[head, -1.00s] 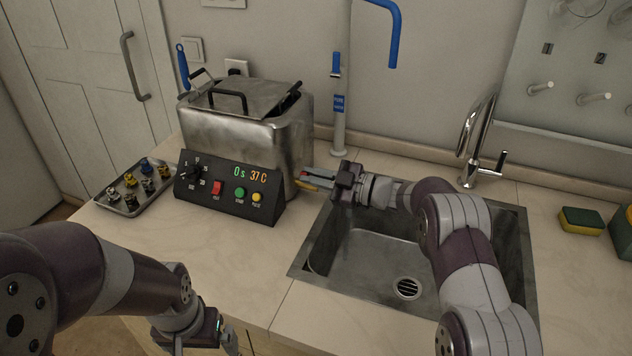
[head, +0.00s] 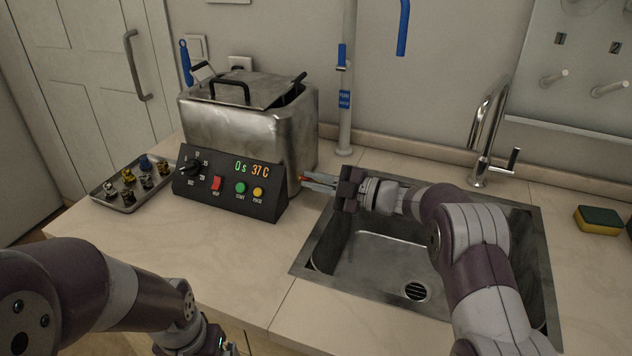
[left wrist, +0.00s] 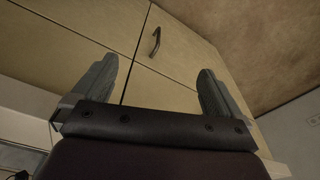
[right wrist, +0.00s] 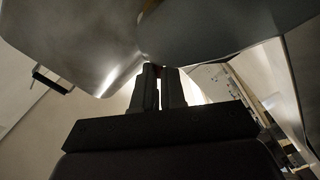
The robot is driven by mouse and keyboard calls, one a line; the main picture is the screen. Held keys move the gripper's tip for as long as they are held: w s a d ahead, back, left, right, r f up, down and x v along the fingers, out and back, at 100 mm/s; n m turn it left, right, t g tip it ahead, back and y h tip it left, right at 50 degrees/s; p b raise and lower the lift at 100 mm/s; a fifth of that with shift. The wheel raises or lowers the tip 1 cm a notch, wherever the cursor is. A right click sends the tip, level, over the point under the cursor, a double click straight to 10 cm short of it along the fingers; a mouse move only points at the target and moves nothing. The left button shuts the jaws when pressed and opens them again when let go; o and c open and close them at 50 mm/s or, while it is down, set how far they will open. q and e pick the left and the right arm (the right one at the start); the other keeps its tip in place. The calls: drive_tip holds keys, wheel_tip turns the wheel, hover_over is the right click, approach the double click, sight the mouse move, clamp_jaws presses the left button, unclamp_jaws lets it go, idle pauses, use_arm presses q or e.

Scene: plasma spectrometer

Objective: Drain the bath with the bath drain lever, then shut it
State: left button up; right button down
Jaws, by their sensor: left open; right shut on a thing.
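The bath is a steel tank (head: 235,130) with a lid, standing on the counter behind a black control panel (head: 228,188) that reads 0 s and 37 C. My right gripper (head: 306,180) reaches from the right to the bath's lower right side. It is shut on the bath drain lever, of which only a small reddish bit (head: 303,178) shows at the fingertips. In the right wrist view the fingers (right wrist: 161,72) are close together under the tank; the lever is mostly hidden. My left gripper is open and empty in the left wrist view (left wrist: 157,82), low in front of the cabinet.
The sink (head: 375,255) lies under my right arm, with a chrome tap (head: 487,130) behind it. A tray (head: 128,200) of small parts stands left of the panel. A sponge (head: 598,220) lies at right. The front counter is clear.

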drive_tip(key=c, duration=1.2)
unclamp_jaws()
drive_tip(key=v, duration=1.2)
drive_tip(key=shift+d, duration=0.3)
drive_tip(key=shift+s, duration=0.1)
